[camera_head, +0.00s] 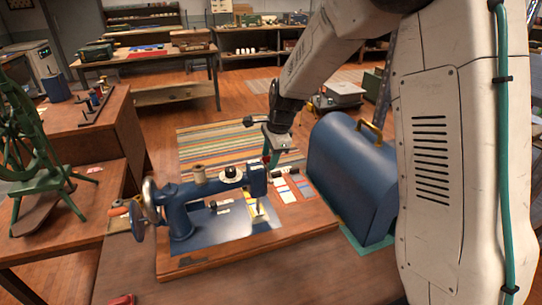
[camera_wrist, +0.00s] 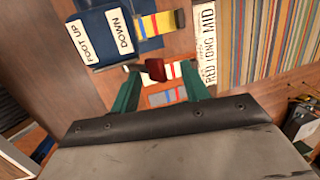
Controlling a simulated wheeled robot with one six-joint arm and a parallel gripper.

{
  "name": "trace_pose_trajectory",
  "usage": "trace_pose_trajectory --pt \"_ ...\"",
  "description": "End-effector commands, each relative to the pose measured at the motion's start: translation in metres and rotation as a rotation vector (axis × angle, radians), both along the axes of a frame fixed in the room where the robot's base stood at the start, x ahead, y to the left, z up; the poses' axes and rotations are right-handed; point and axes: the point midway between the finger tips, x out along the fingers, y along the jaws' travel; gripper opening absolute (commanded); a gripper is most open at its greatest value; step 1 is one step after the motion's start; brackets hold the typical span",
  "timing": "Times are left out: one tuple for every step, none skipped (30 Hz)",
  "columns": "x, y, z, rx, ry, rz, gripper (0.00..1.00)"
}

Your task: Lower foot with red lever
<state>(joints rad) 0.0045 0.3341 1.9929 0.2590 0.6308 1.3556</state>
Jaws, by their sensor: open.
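A blue sewing machine (camera_head: 205,200) stands on a wooden base on the table in the head view. My gripper (camera_head: 271,158) is at the right end of its head, pointing down. In the wrist view my gripper (camera_wrist: 160,76) has two green fingers spread apart. The red lever's knob (camera_wrist: 155,69) shows between the fingertips, on a thin metal stem; I cannot tell whether a finger touches it. A white label reading "FOOT UP" (camera_wrist: 90,43) and one reading "DOWN" (camera_wrist: 119,30) are on the blue body beside it. The presser foot is not clear.
A blue domed case (camera_head: 350,175) with a brass handle stands close to the right of my gripper. Cards (camera_head: 290,187) lie on the base near the machine head. A "RED LONG MID" label (camera_wrist: 208,45) lies beside the right finger. A striped rug (camera_head: 215,140) lies behind.

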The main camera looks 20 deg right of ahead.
Motion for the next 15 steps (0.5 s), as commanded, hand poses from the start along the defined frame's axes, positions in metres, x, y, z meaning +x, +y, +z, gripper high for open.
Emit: trace_pose_trajectory --pt "0.0010 -0.0001 -0.0022 -0.001 0.000 0.000 0.42" --pt "0.0011 -0.0001 -0.0024 -0.001 0.000 0.000 0.42" --pt "0.0010 -0.0001 -0.0025 -0.001 0.000 0.000 0.42" --pt "0.0009 -0.0001 -0.0026 -0.001 0.000 0.000 0.42" --pt "0.0009 -0.0002 -0.0027 -0.001 0.001 0.000 0.42" --pt "0.0009 -0.0002 -0.0028 -0.001 0.001 0.000 0.42" --pt "0.0008 -0.0001 -0.0030 -0.001 0.001 0.000 0.42" --pt "0.0007 -0.0001 -0.0031 -0.001 0.001 0.000 0.42" --pt "0.0004 -0.0001 -0.0030 -0.001 0.001 0.000 0.42" --pt "0.0000 -0.0002 -0.0029 -0.001 0.001 0.000 0.42" --pt "-0.0006 -0.0001 -0.0027 -0.001 0.001 0.000 0.42" --pt "-0.0016 -0.0002 -0.0023 -0.001 0.001 0.000 0.42" --pt "-0.0024 -0.0002 -0.0020 -0.001 0.001 0.000 0.42" --pt "-0.0032 -0.0002 -0.0015 -0.001 0.001 0.000 0.42" --pt "-0.0042 -0.0001 -0.0011 -0.001 0.001 0.000 0.42"
